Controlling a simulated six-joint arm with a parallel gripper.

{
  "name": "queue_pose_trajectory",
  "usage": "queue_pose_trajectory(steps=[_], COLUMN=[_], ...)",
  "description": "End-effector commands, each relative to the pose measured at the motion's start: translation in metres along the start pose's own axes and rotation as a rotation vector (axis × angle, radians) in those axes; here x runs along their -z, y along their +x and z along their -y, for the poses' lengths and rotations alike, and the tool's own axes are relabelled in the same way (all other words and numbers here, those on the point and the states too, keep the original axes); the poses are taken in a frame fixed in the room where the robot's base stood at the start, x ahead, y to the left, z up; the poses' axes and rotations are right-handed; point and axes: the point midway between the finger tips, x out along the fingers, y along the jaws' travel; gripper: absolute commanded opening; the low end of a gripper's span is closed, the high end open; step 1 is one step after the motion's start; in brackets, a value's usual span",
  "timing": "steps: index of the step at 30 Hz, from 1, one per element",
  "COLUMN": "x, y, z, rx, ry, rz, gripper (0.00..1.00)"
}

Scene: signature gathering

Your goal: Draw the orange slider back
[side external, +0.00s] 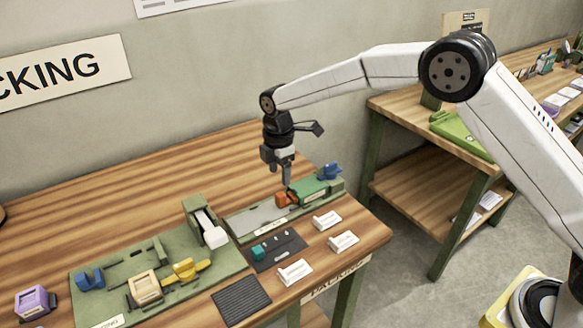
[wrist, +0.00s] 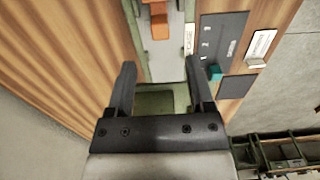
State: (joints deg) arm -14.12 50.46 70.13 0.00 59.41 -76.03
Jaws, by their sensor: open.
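The orange slider (side external: 287,198) sits on a green fixture (side external: 240,229), between its grey plate and a green block (side external: 316,188). In the wrist view the orange slider (wrist: 159,24) lies near the top edge, beyond the fingertips and roughly in line with the gap between them. My gripper (side external: 286,180) points down just above the slider in the side view; whether it touches the slider is hard to tell there. In the wrist view my gripper (wrist: 161,68) is open with nothing between its two fingers.
A dark mat (side external: 276,247) with a teal cube (side external: 258,252) and several white holders (side external: 328,220) lie in front of the fixture. A second green board (side external: 115,259) with a yellow part (side external: 187,270) stands to the left. The wooden table is clear behind the fixture.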

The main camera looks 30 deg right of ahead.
Motion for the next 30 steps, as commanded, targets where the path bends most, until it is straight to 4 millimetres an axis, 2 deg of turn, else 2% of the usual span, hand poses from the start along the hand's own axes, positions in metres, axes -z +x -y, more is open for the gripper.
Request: queue_pose_trajectory(steps=[5, 21, 30], x=[0.000, 0.000, 0.000], y=[0.010, 0.069, 0.077], z=[0.000, 0.001, 0.000], rx=[0.002, 0.002, -0.001], ry=[0.002, 0.003, 0.003], rz=[0.000, 0.001, 0.000], gripper=[0.68, 0.68, 0.68])
